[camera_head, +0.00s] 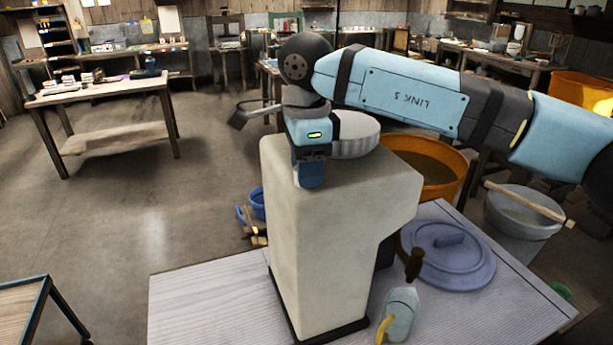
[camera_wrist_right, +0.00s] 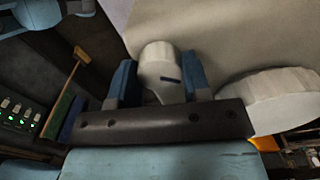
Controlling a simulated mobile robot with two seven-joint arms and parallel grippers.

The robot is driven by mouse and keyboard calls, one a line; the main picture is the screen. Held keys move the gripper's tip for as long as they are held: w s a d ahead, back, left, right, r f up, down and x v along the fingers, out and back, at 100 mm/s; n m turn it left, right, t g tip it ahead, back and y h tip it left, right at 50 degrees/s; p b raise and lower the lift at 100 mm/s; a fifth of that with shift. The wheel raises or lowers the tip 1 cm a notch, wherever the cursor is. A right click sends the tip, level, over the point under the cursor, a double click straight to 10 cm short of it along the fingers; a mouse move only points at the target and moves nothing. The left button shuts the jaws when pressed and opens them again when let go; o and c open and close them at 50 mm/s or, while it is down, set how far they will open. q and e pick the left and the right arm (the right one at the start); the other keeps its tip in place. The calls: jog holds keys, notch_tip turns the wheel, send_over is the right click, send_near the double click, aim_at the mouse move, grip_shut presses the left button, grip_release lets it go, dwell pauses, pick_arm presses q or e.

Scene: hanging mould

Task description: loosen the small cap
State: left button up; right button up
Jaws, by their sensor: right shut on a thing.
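The tall cream mould (camera_head: 330,210) stands upright on a pale wooden table (camera_head: 210,305). My right gripper (camera_head: 310,176) is at the top left of the mould, pointing down. In the right wrist view its two blue fingers (camera_wrist_right: 160,78) are on either side of the small pale cap (camera_wrist_right: 158,56), shut on it. The cap has a short dark mark on it. It is hidden behind the gripper in the head view. A larger ribbed cap (camera_head: 352,148) sits on the mould's top, just right of the gripper, and also shows in the right wrist view (camera_wrist_right: 283,99). My left gripper is out of view.
On the table, right of the mould, are a round lavender lid (camera_head: 450,262), a dark-headed mallet (camera_head: 413,265) and a pale bottle with a yellow part (camera_head: 400,312). An orange tub (camera_head: 430,170) and a grey bucket (camera_head: 515,215) stand behind. The table's front left is clear.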

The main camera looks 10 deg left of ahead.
jog(key=shift+n+b, duration=0.55)
jog(key=shift+n, duration=0.95)
jog(key=o, duration=0.9)
jog(key=shift+o, duration=0.2)
jog(key=shift+r, duration=0.1)
notch_tip(320, 180, up, 14)
jog(key=shift+d+f, duration=0.1)
jog(key=shift+f, duration=0.1)
